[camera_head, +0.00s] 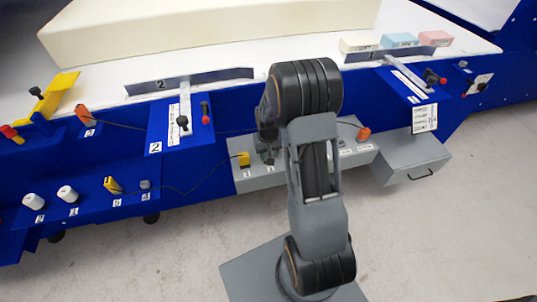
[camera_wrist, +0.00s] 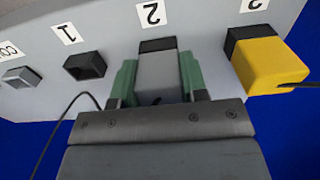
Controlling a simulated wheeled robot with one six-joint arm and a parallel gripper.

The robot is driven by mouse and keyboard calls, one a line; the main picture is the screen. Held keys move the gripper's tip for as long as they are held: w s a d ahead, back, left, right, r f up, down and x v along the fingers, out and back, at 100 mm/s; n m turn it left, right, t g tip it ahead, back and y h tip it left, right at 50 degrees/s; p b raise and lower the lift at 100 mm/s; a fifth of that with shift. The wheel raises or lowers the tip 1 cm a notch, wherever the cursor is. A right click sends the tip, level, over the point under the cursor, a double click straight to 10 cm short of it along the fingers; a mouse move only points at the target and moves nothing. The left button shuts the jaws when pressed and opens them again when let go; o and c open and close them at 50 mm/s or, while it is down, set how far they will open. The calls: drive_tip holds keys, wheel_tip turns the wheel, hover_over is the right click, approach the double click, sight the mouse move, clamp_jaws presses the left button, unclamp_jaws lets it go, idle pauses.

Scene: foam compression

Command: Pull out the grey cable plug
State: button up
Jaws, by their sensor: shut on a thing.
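The grey plug (camera_wrist: 157,78) sits at the black-framed socket under label 2 on the grey panel (camera_wrist: 205,30) and appears seated in it. My gripper (camera_wrist: 157,84) is shut on it, with one green finger on each side. In the head view my gripper (camera_head: 267,153) is at the left part of the grey box (camera_head: 283,178), partly hidden by my own arm. The grey plug cannot be made out there.
A yellow plug (camera_wrist: 268,62) with a cable is in socket 3, close beside my right finger. Socket 1 (camera_wrist: 86,66) is empty. A thin dark cable (camera_wrist: 66,115) hangs at left. An orange plug (camera_head: 363,133) and a grey drawer (camera_head: 412,160) are farther right.

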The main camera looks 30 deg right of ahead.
drive_tip(key=c, duration=0.3)
drive_tip(key=shift+c, duration=0.2)
drive_tip(key=shift+r, duration=0.1)
drive_tip(key=shift+r+p, duration=2.4)
drive_tip(key=shift+r, duration=0.55)
